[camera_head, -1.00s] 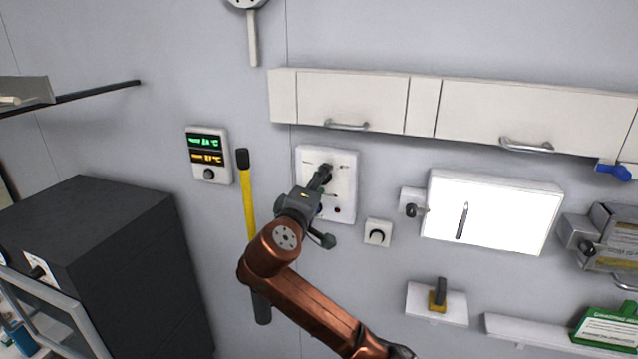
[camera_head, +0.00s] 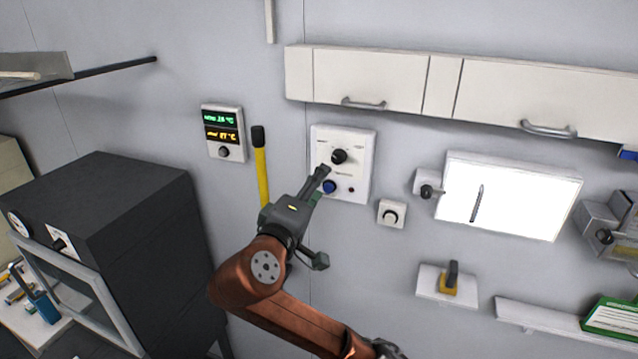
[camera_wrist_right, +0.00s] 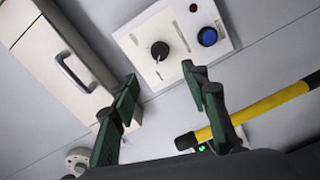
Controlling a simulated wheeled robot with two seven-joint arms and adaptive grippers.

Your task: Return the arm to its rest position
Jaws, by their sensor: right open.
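My right gripper (camera_head: 322,178) is in front of the white control panel (camera_head: 359,145) on the wall. Its arm, copper-coloured, comes in from the lower right. In the right wrist view its two green fingers (camera_wrist_right: 160,95) are apart with nothing between them. The panel's black knob (camera_head: 339,156) and blue button (camera_head: 330,187) are both visible and clear of the fingertips in the right wrist view, where the knob (camera_wrist_right: 160,51) and blue button (camera_wrist_right: 207,37) lie beyond them. My left gripper is not in view.
A yellow-and-black handle (camera_head: 262,170) stands by the wall left of the panel. A dark oven-like cabinet (camera_head: 110,200) is at the left. Wall cupboards (camera_head: 370,80) hang above. A lit white board (camera_head: 520,198) and a small shelf (camera_head: 432,284) are at the right.

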